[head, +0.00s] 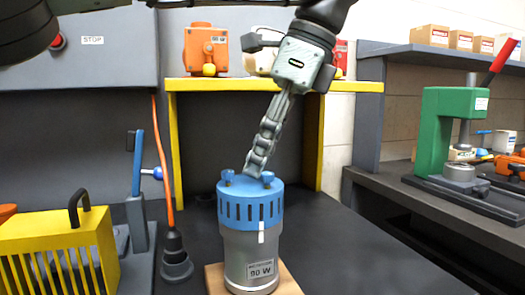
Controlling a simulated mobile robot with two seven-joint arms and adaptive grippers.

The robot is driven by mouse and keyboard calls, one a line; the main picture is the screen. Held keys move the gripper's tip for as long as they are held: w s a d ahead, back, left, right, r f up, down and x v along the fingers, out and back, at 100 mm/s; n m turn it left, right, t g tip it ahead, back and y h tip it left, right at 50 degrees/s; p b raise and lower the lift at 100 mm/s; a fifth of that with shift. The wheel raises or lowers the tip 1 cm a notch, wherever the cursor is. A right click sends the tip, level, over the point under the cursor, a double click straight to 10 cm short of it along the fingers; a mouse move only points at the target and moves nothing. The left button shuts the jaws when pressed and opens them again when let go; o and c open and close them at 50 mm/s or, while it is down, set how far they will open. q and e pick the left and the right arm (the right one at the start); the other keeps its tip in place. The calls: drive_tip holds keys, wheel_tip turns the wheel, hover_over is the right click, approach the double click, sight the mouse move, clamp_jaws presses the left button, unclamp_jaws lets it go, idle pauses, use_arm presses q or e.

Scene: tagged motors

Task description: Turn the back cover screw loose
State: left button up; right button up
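The motor (248,258) stands upright, a grey cylinder with a "90 W" label. Its blue slotted back cover (240,207) faces up, with blue knob-like screws at the left (227,176) and right (267,177) of its top. My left gripper (256,172) reaches down from above, its fingertips at the cover's top between these two knobs. The fingers line up in this view, so their gap is hidden. I cannot tell whether they hold a screw behind the tips. My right gripper is not in view.
The motor stands on a wooden board (288,284) on the dark bench. A yellow frame (174,150) rises behind. A green press (440,130) stands at right. Bench right of the motor is clear.

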use_arm(q)
drive_tip(key=shift+r, duration=0.15)
drive_tip(key=v, duration=0.7)
drive_tip(key=shift+r, duration=0.2)
drive_tip(key=shift+s+d, duration=0.1)
